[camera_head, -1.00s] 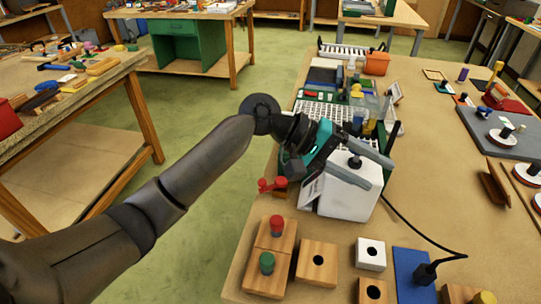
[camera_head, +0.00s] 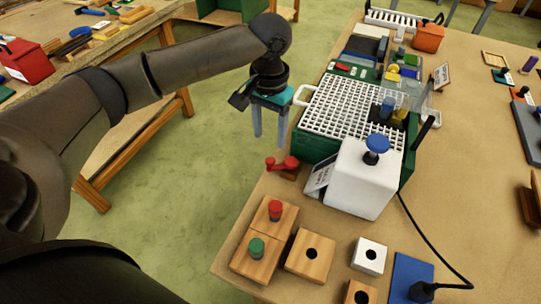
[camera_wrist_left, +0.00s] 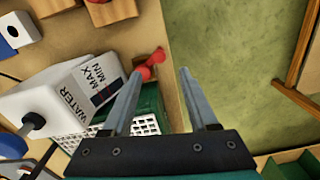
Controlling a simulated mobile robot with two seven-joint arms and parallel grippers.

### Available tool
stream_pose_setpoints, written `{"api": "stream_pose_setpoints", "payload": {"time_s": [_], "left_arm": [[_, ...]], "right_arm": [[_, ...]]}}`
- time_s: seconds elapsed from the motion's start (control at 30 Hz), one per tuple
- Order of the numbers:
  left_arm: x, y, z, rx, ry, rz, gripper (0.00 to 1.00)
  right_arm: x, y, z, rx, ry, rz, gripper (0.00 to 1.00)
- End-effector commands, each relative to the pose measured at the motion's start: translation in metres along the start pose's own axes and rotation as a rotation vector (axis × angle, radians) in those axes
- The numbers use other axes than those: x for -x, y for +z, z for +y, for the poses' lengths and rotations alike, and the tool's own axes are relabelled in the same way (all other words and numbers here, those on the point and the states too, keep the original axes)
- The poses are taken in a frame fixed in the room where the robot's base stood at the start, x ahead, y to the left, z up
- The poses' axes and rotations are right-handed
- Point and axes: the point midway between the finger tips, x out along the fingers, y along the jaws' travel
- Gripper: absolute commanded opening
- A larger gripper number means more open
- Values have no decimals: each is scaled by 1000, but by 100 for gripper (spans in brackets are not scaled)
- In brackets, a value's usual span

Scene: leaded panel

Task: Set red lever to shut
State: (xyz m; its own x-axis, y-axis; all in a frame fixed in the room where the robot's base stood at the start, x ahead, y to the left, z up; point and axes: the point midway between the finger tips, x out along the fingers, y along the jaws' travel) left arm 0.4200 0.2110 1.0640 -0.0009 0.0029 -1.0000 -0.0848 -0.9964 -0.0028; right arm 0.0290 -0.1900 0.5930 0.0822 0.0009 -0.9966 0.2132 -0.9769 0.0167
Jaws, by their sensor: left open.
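The red lever (camera_head: 283,164) sits on a small wooden base at the table's left edge, beside the white water tank (camera_head: 363,180). It also shows in the left wrist view (camera_wrist_left: 149,65), just beyond one fingertip. My left gripper (camera_head: 270,142) points down with its two fingers spread, empty, a little left of and above the lever, over the table edge. In the left wrist view the fingers (camera_wrist_left: 160,75) are apart with nothing between them. I see no contact with the lever. My right gripper is not in view.
A green box with a white grid (camera_head: 350,108) stands behind the lever. Wooden blocks with red and green knobs (camera_head: 266,235) lie in front. A black cable (camera_head: 432,245) runs down the right side. Open floor (camera_head: 200,220) lies left of the table.

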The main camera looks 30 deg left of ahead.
Motion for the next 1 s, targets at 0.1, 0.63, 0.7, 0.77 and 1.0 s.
{"api": "stream_pose_setpoints", "payload": {"time_s": [0.1, 0.63, 0.7, 0.77, 1.0], "left_arm": [[-29, 1, 0, 0, 0, -4, 59], [-82, 0, 1, -1, 2, 2, 59], [-82, 0, 1, -1, 2, 2, 59], [-82, 0, 1, -1, 2, 2, 59], [-82, 0, 1, -1, 3, 1, 39]], "right_arm": [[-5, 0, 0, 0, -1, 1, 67], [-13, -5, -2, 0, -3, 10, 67], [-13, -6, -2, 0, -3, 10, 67], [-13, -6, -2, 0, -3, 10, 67], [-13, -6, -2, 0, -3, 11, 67]]}}
